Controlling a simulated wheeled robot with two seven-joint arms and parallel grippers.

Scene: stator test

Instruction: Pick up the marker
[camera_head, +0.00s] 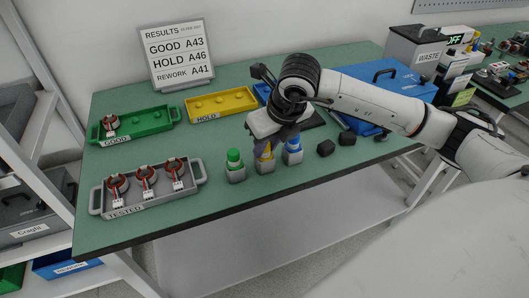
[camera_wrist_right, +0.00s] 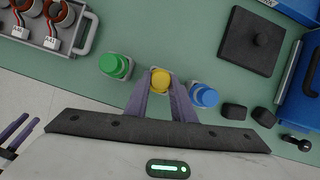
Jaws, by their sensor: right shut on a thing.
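Three stubby markers stand in a row in small pale holders near the table's front edge: a green one (camera_head: 234,157), a yellow one (camera_head: 265,153) and a blue one (camera_head: 293,145). My right gripper (camera_head: 266,146) points down over the row, its purple fingers shut on the yellow marker, one on each side. In the right wrist view the yellow marker (camera_wrist_right: 160,79) sits between the fingertips, with the green marker (camera_wrist_right: 115,66) to the left and the blue marker (camera_wrist_right: 204,96) to the right. Purple fingers, likely my left gripper (camera_wrist_right: 15,134), show partly at the left edge.
The grey TESTED tray (camera_head: 195,187) with three stators lies left of the markers. A green GOOD tray (camera_head: 160,124) with one stator and a yellow HOLD tray (camera_head: 240,101) lie behind. Black blocks (camera_head: 326,148) and a blue case (camera_head: 415,88) are to the right. A results sign (camera_head: 178,50) stands behind.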

